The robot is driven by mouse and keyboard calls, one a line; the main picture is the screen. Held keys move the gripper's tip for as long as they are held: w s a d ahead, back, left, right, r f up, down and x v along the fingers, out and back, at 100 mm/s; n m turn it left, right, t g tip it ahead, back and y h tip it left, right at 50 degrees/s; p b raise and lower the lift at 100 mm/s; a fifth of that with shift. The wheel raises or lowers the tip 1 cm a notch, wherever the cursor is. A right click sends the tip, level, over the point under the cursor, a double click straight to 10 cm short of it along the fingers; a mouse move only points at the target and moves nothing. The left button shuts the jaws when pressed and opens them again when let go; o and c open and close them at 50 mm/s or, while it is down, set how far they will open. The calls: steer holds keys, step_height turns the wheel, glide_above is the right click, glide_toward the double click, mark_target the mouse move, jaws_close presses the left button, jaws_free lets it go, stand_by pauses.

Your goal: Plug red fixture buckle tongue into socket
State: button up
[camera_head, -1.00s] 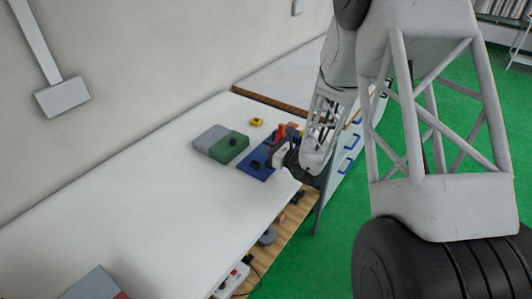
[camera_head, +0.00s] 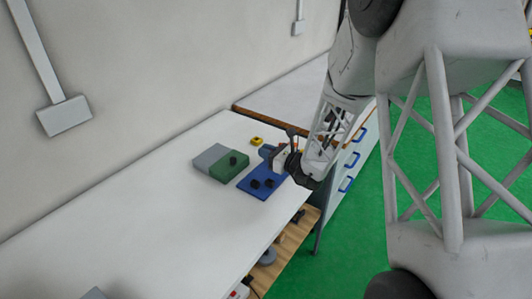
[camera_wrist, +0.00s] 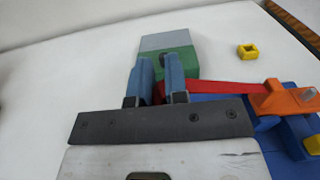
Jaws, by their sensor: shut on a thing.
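My gripper (camera_wrist: 160,65) has its two blue fingers shut on the left end of a flat red strap (camera_wrist: 222,86) in the wrist view. The strap runs right to an orange block (camera_wrist: 287,99) with a grey patch, which sits over the blue base (camera_wrist: 288,152). I cannot tell which part is the tongue and which the socket, or whether they are joined.
A grey and green block (camera_head: 221,161) with a black knob stands left of the base. A small yellow piece (camera_head: 257,141) lies behind it, also in the wrist view (camera_wrist: 247,51). Two black knobs (camera_head: 262,184) sit on the base.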

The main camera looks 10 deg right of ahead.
stand_by(0.3)
steer(key=a+f, duration=0.4)
steer(key=a, duration=0.1)
steer(key=shift+w+a+f, duration=0.25)
steer(key=shift+f, duration=0.2)
stand_by(0.3)
steer(key=shift+f, duration=0.65)
steer(key=shift+f, duration=0.9)
stand_by(1.1)
steer(key=shift+f, duration=0.4)
steer(key=shift+f, duration=0.75)
stand_by(0.8)
steer(key=o, duration=0.8)
steer(key=shift+f, duration=0.1)
